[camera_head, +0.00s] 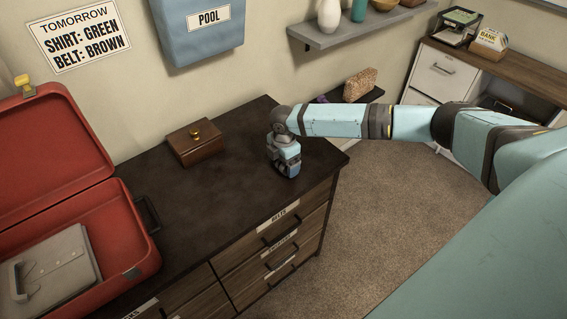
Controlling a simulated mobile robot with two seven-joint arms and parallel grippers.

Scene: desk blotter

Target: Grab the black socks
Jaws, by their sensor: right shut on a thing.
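I cannot make out the black socks anywhere in the head view. My right gripper (291,170) points down at the right part of the dark dresser top (225,215). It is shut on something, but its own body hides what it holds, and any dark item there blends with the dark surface. I cannot tell whether it touches the top. My left gripper is not in view.
A brown box (203,154) with a yellow knob sits left of the gripper. Labelled drawers (272,240) are in the dresser front. A wall shelf (350,32) hangs behind.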

